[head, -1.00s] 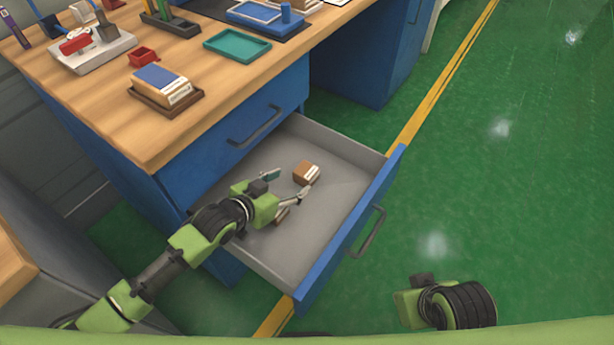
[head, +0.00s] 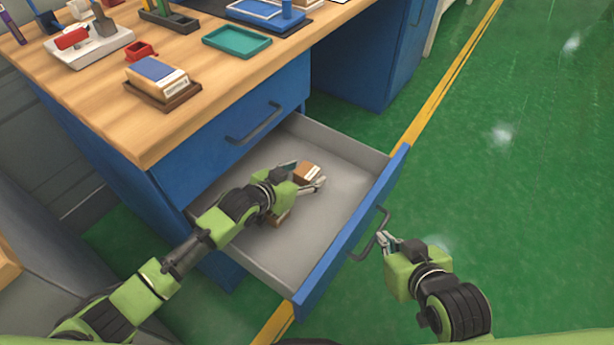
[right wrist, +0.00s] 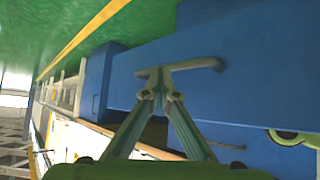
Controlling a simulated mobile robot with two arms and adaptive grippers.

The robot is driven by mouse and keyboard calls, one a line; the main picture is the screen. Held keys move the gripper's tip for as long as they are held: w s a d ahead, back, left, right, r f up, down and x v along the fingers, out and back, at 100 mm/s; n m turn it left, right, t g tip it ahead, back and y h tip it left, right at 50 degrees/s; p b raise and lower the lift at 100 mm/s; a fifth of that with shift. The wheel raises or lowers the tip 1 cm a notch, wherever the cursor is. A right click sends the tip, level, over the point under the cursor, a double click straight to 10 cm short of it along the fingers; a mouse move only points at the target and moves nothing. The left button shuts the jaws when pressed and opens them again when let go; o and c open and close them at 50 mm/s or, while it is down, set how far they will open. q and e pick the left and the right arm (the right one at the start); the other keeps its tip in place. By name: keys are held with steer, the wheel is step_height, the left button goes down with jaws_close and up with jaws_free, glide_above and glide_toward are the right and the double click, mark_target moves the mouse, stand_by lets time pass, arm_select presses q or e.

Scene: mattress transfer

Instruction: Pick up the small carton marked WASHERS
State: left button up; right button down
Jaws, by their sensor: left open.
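A small brown carton (head: 307,171) with a white band lies in the open drawer; its lettering is too small to read. My left gripper (head: 307,177) is open, reaching into the drawer, with its fingers at the carton's near and left sides. I cannot tell whether they touch it. A second small brown item (head: 281,219) lies partly hidden under my left gripper. My right gripper (head: 384,240) is at the drawer handle (head: 368,247). In the right wrist view its fingertips (right wrist: 161,90) are together, close to the handle (right wrist: 195,66); no grip on it is clear.
The grey-bottomed drawer (head: 325,215) stands open from the blue desk, its far right part bare. Green floor lies right.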

arm_select(q)
steer(key=c, duration=1.3)
steer(key=shift+r, duration=0.1)
